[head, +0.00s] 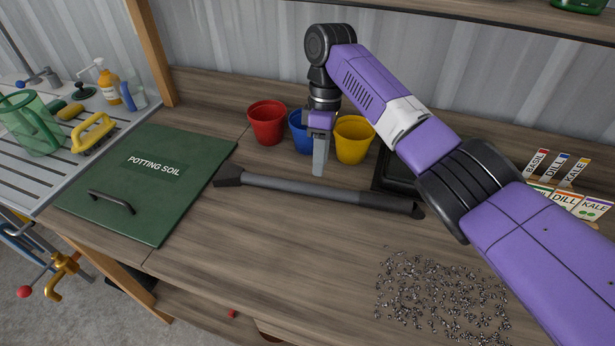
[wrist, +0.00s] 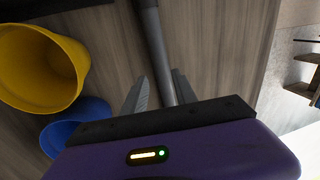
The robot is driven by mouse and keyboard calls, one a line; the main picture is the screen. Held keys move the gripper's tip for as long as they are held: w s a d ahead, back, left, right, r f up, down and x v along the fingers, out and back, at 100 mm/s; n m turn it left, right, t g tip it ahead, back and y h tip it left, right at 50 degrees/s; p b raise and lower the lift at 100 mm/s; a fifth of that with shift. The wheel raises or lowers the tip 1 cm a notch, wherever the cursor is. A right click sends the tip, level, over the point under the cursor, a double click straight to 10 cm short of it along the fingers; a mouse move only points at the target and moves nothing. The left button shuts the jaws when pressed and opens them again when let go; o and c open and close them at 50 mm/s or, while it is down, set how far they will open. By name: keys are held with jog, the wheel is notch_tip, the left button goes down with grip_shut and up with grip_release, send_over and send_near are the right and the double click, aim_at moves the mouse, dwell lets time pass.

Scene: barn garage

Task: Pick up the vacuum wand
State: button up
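The vacuum wand (head: 330,194) is a long grey tube with a dark flared nozzle at its left end and a dark right end. It lies on the wooden bench. My gripper (head: 319,172) points down just above the middle of the wand in the head view, its fingers near the tube's far side. In the wrist view, the two fingers of my gripper (wrist: 162,88) are apart, and the wand (wrist: 153,35) runs between them in the picture with gaps on both sides. I cannot tell the exact height of the fingertips over it.
Red (head: 267,123), blue (head: 302,132) and yellow (head: 353,139) pots stand behind the wand. A black tray (head: 392,172) is partly hidden by my arm. A green potting soil lid (head: 150,180) lies left. Small grey bits (head: 440,295) are scattered front right. The front middle is clear.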

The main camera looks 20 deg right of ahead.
aim_at(318, 185)
jog(key=f, duration=0.2)
jog(key=s+f, duration=0.1)
jog(key=f, duration=0.1)
jog(key=f+p, duration=0.1)
jog(key=f, duration=0.2)
jog(key=shift+s+a, duration=0.2)
jog(key=shift+a, duration=0.15)
grip_shut()
